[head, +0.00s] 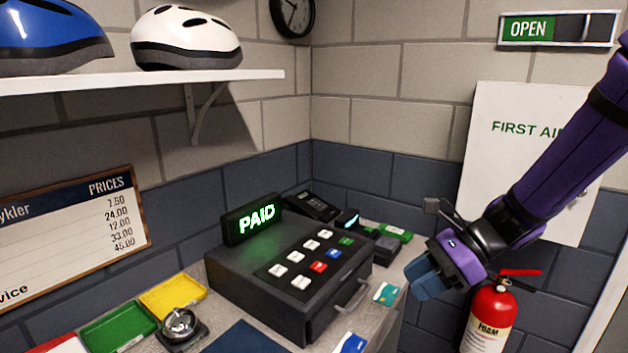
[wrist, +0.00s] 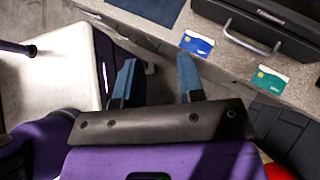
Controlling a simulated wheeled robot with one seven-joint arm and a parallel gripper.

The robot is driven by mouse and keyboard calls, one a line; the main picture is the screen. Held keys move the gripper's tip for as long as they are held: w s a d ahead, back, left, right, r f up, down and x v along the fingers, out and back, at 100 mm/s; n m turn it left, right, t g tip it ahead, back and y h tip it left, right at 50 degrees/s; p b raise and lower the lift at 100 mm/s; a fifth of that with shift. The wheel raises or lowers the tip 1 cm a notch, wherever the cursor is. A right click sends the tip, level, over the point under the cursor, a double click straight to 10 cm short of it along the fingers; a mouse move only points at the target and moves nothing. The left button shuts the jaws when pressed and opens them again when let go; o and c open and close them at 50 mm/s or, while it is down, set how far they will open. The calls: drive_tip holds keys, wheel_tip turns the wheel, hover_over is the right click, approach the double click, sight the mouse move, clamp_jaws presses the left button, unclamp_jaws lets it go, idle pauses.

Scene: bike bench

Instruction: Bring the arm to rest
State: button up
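My gripper (head: 424,282) has blue fingers and a purple body. It hangs at the right of the head view, off the front right edge of the counter, with the arm reaching in from the upper right. In the wrist view my gripper (wrist: 157,78) has its two fingers spread apart with nothing between them. It appears clear of the counter and touches nothing that I can see.
A cash register (head: 290,274) showing PAID stands on the counter. A green card (head: 386,294) and a blue card (head: 350,343) lie near the counter's edge. A red fire extinguisher (head: 488,318) is below my gripper, near a first-aid cabinet (head: 500,105).

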drive_tip(key=s+d+r+n+t+h, duration=0.5)
drive_tip(key=s+d+r+n+h, duration=0.5)
drive_tip(key=s+r+n, duration=0.5)
drive_tip(key=d+n, duration=0.2)
drive_tip(key=n, duration=0.1)
drive_tip(key=shift+n, duration=0.3)
drive_tip(key=shift+r, duration=0.1)
